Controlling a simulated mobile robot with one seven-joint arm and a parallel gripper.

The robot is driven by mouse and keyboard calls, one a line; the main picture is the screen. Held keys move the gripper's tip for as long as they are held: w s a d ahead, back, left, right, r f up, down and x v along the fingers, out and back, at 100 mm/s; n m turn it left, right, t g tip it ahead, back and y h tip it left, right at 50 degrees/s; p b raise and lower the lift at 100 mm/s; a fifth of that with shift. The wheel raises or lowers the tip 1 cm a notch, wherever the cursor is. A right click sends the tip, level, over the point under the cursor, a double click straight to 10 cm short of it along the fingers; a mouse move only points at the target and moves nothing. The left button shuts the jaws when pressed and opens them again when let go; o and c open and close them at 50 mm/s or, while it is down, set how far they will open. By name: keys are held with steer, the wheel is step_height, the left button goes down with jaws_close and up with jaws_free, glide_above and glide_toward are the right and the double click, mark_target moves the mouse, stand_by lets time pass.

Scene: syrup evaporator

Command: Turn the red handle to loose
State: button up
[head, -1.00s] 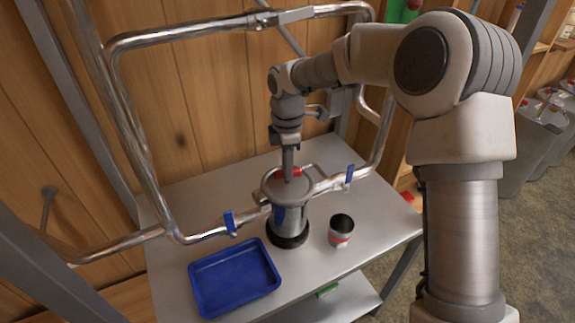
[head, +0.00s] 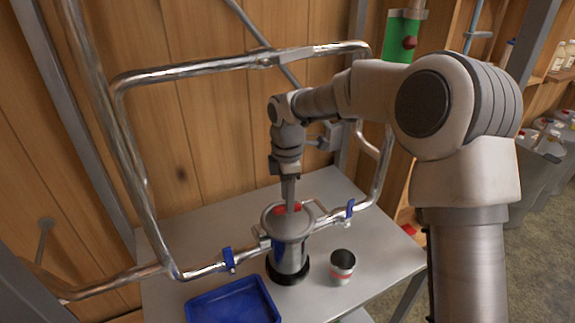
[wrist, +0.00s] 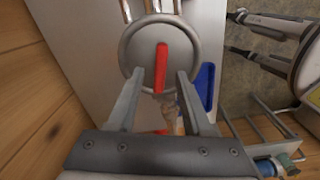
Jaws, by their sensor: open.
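The red handle (wrist: 161,68) lies across the round metal lid (wrist: 135,52) of the canister in the wrist view. It also shows in the head view as a small red piece (head: 281,210) on top of the metal canister (head: 290,257), partly hidden by my fingers. My gripper (wrist: 158,75) is open, with one finger on each side of the handle's near part. In the head view my gripper (head: 289,210) points down at the lid. I cannot tell whether the fingers touch the lid.
Steel pipes with blue valve levers (head: 229,260) (head: 350,209) run into both sides of the canister. A blue tray (head: 233,303) and a metal cup with a red band (head: 342,267) stand on the table (head: 385,262). A wooden wall (head: 215,130) is behind.

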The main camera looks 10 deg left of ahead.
step_height(320, 180, up, 16)
stand_by(0.3)
steer(key=shift+f, duration=0.1)
steer(key=s+d+r+m+t, duration=0.3)
steer(key=s+d+r+m, duration=0.1)
steer(key=s+d+m, duration=0.9)
steer(key=s+d+f+m+t, duration=0.2)
steer(key=s+d+f+m, duration=0.4)
steer(key=s+d+m, duration=0.3)
steer(key=s+d, duration=0.2)
steer(key=s, duration=0.1)
steer(key=shift+t, duration=0.3)
